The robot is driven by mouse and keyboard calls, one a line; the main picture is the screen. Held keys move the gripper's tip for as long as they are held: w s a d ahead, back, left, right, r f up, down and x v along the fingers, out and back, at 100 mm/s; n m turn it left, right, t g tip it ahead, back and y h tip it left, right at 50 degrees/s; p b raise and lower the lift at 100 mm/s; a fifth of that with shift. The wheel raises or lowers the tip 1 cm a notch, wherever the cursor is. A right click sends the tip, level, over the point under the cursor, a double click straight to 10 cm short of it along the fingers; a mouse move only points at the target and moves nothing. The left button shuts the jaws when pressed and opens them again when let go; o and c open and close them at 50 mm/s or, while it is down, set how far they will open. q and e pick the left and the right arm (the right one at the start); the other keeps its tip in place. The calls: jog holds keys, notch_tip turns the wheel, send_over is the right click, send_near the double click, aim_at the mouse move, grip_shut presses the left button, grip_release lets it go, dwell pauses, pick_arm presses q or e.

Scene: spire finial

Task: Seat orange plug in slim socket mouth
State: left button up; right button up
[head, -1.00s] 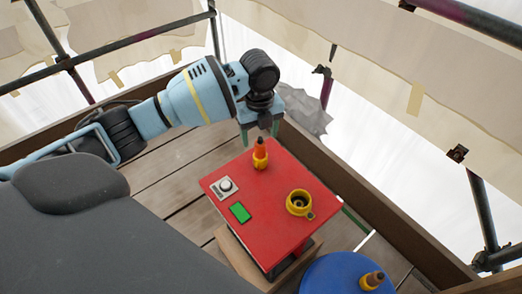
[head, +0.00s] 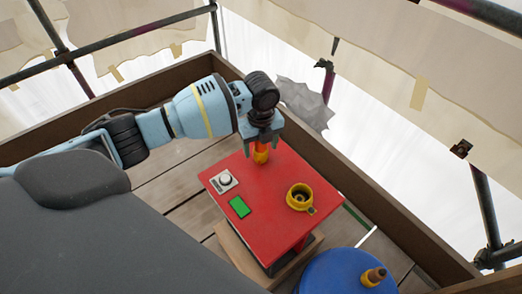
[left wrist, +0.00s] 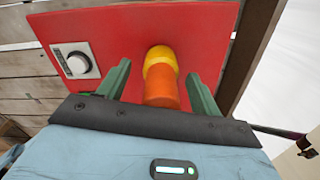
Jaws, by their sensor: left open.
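An orange plug (head: 261,148) stands upright at the back corner of the red board, with a slim yellow part (head: 261,158) below it. In the left wrist view the orange plug (left wrist: 162,92) is nearest and the yellow part (left wrist: 161,58) lies beyond it. I cannot tell whether the yellow part is a socket or the plug's own collar. My left gripper (head: 262,145) is open over the plug, one finger on each side, with gaps showing in the left wrist view (left wrist: 158,78). My right gripper is not in view.
The red board (head: 265,190) also carries a wide yellow socket (head: 299,197), a grey dial (head: 224,180) and a green patch (head: 239,207). A blue round top (head: 335,273) holds a brownish-orange piece with yellow (head: 374,277). A wooden rim (head: 355,190) runs behind the board.

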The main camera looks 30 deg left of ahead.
pick_arm(q)
jog(key=shift+c, duration=0.5)
jog(key=c, duration=1.1)
jog(key=shift+r, duration=0.6)
notch_tip(320, 180, up, 2)
jog(key=shift+r+p, duration=0.2)
jog(key=shift+p, duration=0.25)
jog(key=shift+s+a+r+p, duration=0.3)
jog(key=shift+s+a, duration=0.7)
jog(key=shift+s, duration=1.5)
jog(key=shift+s+a+r+p, duration=0.15)
jog(key=shift+s+a+p, duration=0.6)
jog(key=shift+s, duration=1.7)
jog(key=shift+s+a+r+p, duration=0.15)
jog(key=shift+s+a, duration=1.1)
jog(key=shift+s, duration=1.25)
